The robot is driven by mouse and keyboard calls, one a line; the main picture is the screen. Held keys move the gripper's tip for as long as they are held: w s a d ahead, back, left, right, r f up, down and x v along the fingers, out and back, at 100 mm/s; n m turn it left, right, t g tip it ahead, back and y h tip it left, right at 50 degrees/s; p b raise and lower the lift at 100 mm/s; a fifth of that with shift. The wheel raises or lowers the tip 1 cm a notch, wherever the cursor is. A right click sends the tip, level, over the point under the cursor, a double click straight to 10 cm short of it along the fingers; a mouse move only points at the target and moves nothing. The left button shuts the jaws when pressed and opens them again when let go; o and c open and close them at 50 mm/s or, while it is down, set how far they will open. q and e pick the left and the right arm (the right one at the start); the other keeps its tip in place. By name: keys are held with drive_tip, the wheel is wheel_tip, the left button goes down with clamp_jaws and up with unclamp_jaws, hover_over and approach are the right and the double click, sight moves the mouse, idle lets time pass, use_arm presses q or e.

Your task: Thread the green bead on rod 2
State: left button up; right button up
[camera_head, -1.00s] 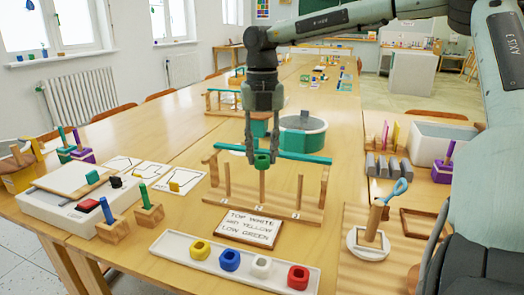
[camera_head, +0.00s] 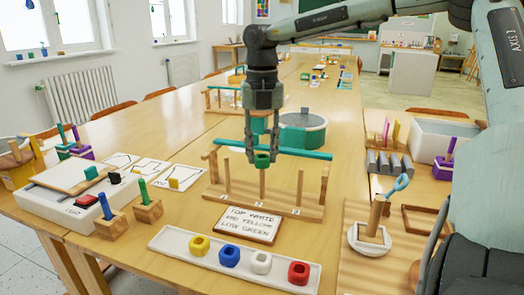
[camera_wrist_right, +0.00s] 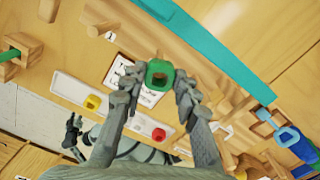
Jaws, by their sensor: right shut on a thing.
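The green bead (camera_head: 262,162) is held between the fingertips of my right gripper (camera_head: 262,157), with its hole facing up. It sits at the top of the middle rod (camera_head: 262,186) of the wooden rack (camera_head: 228,200); I cannot tell whether the rod tip is inside the hole. The bead also shows between the fingers in the right wrist view (camera_wrist_right: 159,75). Number labels on the rack base are too small to read surely. A dark gripper-like part, perhaps my left gripper (camera_wrist_right: 76,132), shows in the right wrist view, its jaws unclear.
A teal bar (camera_head: 290,152) runs close behind the bead. A card (camera_head: 249,225) lies before the rack. A white tray (camera_head: 168,240) holds yellow, blue, white and red beads. A teal-rimmed tub (camera_head: 303,137) stands behind. A wooden stand with a blue loop (camera_head: 375,222) is at right.

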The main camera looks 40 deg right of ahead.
drive_tip(key=shift+f+b, duration=0.45)
drive_tip(key=shift+f, duration=0.05)
idle(0.5)
idle(0.3)
drive_tip(key=o, duration=0.8)
drive_tip(key=shift+o, duration=0.2)
drive_tip(key=shift+r, duration=0.15)
wheel_tip(320, 180, up, 12)
idle(0.5)
